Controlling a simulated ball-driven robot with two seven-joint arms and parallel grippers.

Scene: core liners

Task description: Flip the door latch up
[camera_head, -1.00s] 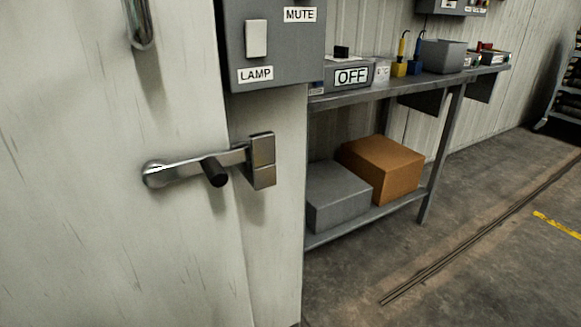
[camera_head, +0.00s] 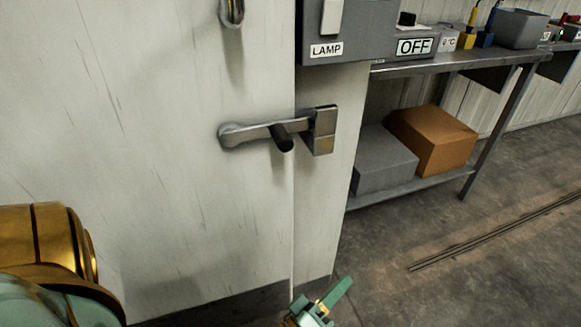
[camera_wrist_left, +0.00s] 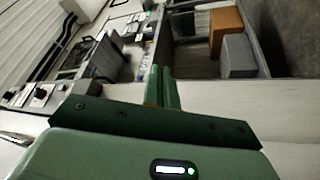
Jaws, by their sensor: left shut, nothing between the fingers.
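The door latch (camera_head: 262,133) is a metal bar across the door's edge in the head view, with a round pivot on the left and a black knob (camera_head: 282,138). Its right end sits in a metal keeper (camera_head: 321,130) on the frame. The bar lies nearly level. My left gripper (camera_head: 338,292) shows at the bottom of the head view, below the latch and apart from it. Its green fingers are shut and empty; they also show in the left wrist view (camera_wrist_left: 163,88). The latch cannot be made out in the wrist view. My right gripper is not in view.
The pale door (camera_head: 150,150) fills the left. A grey box labelled LAMP (camera_head: 352,35) is mounted above the keeper. To the right, a shelf table (camera_head: 450,61) holds a grey box (camera_head: 381,165) and an orange box (camera_head: 436,140) on its lower shelf. Open floor lies at right.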

